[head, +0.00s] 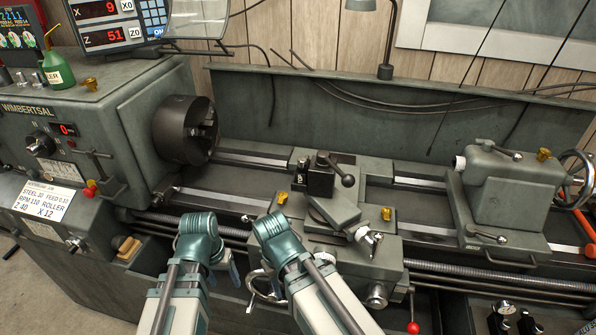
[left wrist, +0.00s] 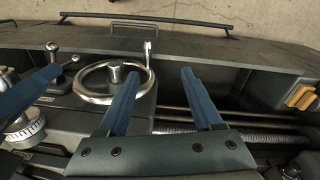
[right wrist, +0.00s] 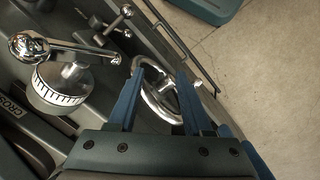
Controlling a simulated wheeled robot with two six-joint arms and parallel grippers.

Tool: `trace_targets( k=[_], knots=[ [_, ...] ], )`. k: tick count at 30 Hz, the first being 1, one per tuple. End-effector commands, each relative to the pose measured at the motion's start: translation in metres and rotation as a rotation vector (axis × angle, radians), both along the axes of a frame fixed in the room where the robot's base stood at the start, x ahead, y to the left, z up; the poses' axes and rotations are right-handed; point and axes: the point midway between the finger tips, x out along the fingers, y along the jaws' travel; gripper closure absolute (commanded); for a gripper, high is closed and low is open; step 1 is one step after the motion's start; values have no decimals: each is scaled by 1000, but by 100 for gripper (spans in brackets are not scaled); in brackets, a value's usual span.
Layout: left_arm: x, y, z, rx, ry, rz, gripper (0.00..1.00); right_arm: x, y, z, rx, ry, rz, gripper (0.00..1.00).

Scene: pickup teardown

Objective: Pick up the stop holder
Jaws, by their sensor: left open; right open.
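I cannot tell for certain which part is the stop holder. A small orange-yellow block (head: 128,248) sits on the lathe's lower front at the left, and it also shows at the right edge of the left wrist view (left wrist: 301,97). My left gripper (head: 233,268) points down in front of the carriage, largely hidden by my arm; in its wrist view (left wrist: 158,72) the blue fingers are apart and empty. My right gripper (head: 256,276) is beside it, mostly hidden. In its wrist view (right wrist: 160,74) the fingers are apart, with the handwheel (right wrist: 160,98) beyond and between them.
The lathe carriage (head: 340,240) with its tool post (head: 320,180) is just beyond my arms. The chuck (head: 182,130) is at the left, the tailstock (head: 510,185) at the right. A red-knobbed lever (head: 412,326) stands at the front. Bare floor (right wrist: 270,80) shows in the right wrist view.

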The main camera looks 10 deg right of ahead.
Motion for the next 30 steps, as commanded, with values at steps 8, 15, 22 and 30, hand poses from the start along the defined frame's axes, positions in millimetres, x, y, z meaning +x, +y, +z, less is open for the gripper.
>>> trace_targets(
  k=[8, 15, 22, 30],
  knots=[
    [32, -10, -5, -221, -82, -91, 33, 0, 0, -15, 0, 0, 0, 50],
    [59, -37, 12, -434, -211, -239, 33, 0, 0, -19, 0, 0, 0, 50],
    [94, -78, 60, -696, -469, -448, 33, 0, 0, -21, 0, 0, 0, 50],
    [138, -108, 158, -952, -984, -656, 33, 0, 0, -21, 0, 0, 0, 50]
  ],
)
